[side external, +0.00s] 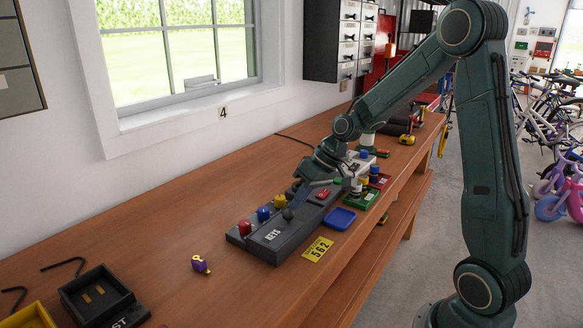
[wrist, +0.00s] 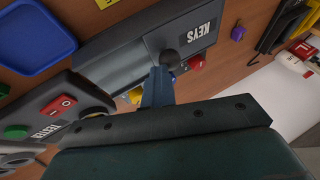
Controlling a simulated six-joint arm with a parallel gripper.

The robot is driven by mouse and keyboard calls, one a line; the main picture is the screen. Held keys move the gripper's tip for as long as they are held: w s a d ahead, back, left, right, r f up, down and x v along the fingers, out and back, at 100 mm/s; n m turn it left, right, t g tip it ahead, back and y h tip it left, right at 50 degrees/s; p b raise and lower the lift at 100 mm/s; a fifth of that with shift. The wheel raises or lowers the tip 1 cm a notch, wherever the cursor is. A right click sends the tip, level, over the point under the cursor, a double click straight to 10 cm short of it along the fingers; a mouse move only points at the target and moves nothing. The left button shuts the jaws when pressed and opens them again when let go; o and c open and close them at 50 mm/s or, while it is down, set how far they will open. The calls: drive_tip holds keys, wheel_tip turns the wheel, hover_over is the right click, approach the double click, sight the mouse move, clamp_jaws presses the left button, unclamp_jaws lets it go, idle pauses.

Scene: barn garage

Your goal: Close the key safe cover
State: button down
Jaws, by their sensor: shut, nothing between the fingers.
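The key safe is a long dark grey box (side external: 263,248) on the wooden bench. Its top carries a white KEYS label (side external: 272,235), also in the wrist view (wrist: 196,40), and a round black knob (side external: 287,214). In the wrist view the knob (wrist: 170,60) stands between the label and a plain grey section (wrist: 118,52). I cannot tell how far the cover is open. My gripper (side external: 294,204) is shut and empty, low over the box. Its fingertips (wrist: 161,72) appear right beside the knob; contact is unclear.
Red (side external: 245,227), blue (side external: 263,213) and yellow (side external: 280,201) knobs line the safe's window side. A blue tray (side external: 340,219) and a yellow 562 plate (side external: 318,249) lie on the other side. A button box (wrist: 75,88) is close by. The bench near the purple object (side external: 200,263) is mostly clear.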

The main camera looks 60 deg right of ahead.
drive_tip(key=shift+a, duration=0.25)
drive_tip(key=d, duration=0.1)
drive_tip(key=d+r, duration=0.1)
drive_tip(key=d, duration=0.1)
drive_tip(key=d+r, duration=0.1)
drive_tip(key=shift+s+d, duration=0.2)
drive_tip(key=shift+s, duration=0.15)
drive_tip(key=v, duration=0.9)
drive_tip(key=shift+s+r, duration=0.15)
drive_tip(key=shift+r, duration=0.1)
drive_tip(key=shift+a, duration=0.1)
drive_tip(key=s+a+r+h, duration=0.25)
drive_tip(key=s+a, duration=0.45)
drive_tip(key=a, duration=0.4)
drive_tip(key=s+a+n+t+h, duration=0.1)
drive_tip(key=s+a, duration=0.2)
drive_tip(key=s, duration=0.8)
drive_tip(key=shift+a+f, duration=0.25)
